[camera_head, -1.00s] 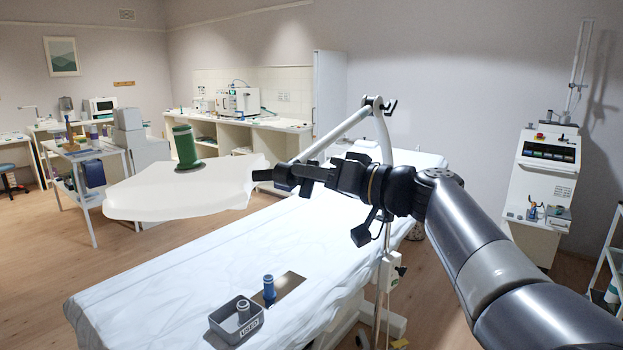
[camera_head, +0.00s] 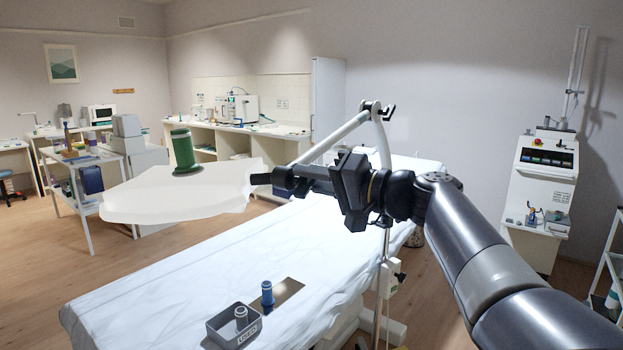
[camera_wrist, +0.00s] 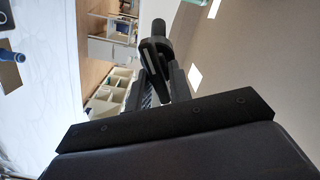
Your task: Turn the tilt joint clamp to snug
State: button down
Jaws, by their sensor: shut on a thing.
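The tilt joint clamp is a small black lever (camera_wrist: 152,55) in the wrist view, with a rounded knob end beyond my fingertips. In the head view the dark joint (camera_head: 260,179) sits at the right edge of a white draped tray (camera_head: 140,205). My gripper (camera_head: 287,180) reaches it from the right. Its fingers (camera_wrist: 157,88) are shut on the lever in the wrist view. My fingers hide part of the clamp, and I cannot read any mark of how tight it is.
A green cylinder (camera_head: 183,150) stands on the tray. A bent white support arm (camera_head: 345,132) rises behind my gripper. Below is a white-covered couch (camera_head: 180,285) with a grey bin (camera_head: 222,332) and a blue bottle (camera_head: 267,293). A machine (camera_head: 541,175) stands at right.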

dwell(0.3)
jog(key=c, duration=1.3)
grip_release()
jog(key=shift+d, duration=0.1)
jog(key=b+v, duration=0.2)
jog(key=v, duration=0.8)
jog(key=shift+s+d, duration=0.2)
jog(key=shift+d, duration=0.05)
jog(key=p+x, duration=0.2)
jog(key=x, duration=0.9)
jog(key=shift+d, duration=0.1)
